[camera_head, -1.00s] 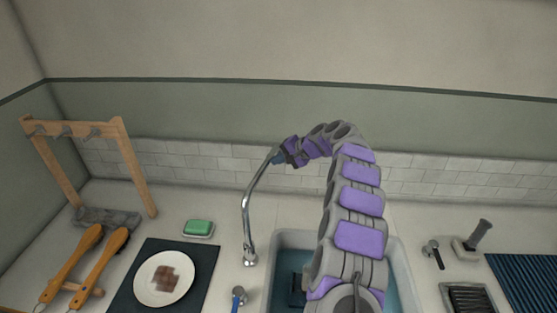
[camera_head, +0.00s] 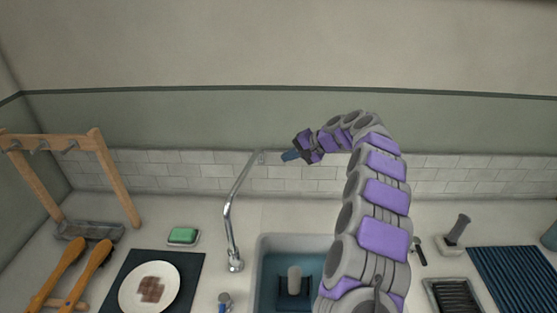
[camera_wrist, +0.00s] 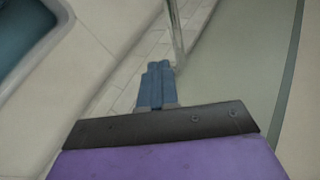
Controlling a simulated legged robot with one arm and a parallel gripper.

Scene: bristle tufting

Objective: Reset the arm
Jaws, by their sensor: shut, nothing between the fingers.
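My arm, grey with purple pads, rises on the right of the head view and bends over to the left at its top. My gripper (camera_head: 289,156) is at its end, in the air above the back of the counter, just right of the faucet's tip. In the wrist view its two blue fingers (camera_wrist: 156,85) lie side by side, shut and empty. The faucet pipe shows just beyond the fingertips there; whether they touch cannot be told.
The metal faucet (camera_head: 230,215) stands left of the sink (camera_head: 262,246), which holds a grey upright piece. A soap dish (camera_head: 183,237), a plate (camera_head: 127,296) on a dark mat, brushes (camera_head: 90,272) and a wooden rack (camera_head: 117,180) are left. A ribbed blue mat (camera_head: 515,277) lies right.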

